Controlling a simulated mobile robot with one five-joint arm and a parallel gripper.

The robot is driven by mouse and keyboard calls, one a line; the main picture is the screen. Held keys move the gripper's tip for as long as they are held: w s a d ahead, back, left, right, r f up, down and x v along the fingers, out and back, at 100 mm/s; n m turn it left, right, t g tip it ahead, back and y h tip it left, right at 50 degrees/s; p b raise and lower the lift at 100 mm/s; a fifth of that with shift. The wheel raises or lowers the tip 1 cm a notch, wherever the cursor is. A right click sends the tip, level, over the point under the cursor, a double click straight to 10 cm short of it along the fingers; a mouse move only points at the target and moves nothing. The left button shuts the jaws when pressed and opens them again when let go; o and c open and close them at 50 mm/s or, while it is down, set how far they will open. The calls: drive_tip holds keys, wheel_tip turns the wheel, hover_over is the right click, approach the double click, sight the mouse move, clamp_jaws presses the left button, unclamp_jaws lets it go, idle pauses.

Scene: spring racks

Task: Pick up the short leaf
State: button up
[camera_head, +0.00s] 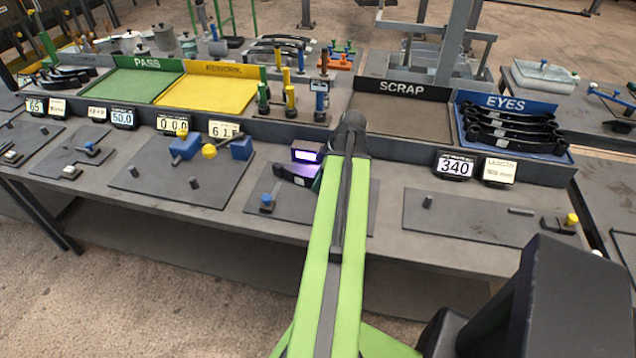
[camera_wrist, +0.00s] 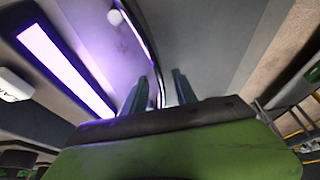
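A short dark curved leaf (camera_head: 291,175) lies on a grey plate (camera_head: 345,212) below a purple-lit lamp (camera_head: 308,155). In the wrist view, a thin dark curved strip (camera_wrist: 146,40) with a bright edge, probably this leaf, runs down toward my gripper (camera_wrist: 160,90). My gripper's two green fingers stand apart, with the strip's near end reaching between them or just beside the left one. I cannot tell whether they touch it. In the head view my green arm hides most of my gripper and the leaf's right end.
Several longer dark leaves lie in the blue EYES tray (camera_head: 567,150). The SCRAP tray (camera_head: 384,128) looks empty. A blue-topped post (camera_head: 267,201) stands left of the leaf. Bright lamp glow (camera_wrist: 65,70) is close on the wrist view's left.

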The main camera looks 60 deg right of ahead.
clamp_jaws()
drive_tip(key=shift+r, duration=0.1)
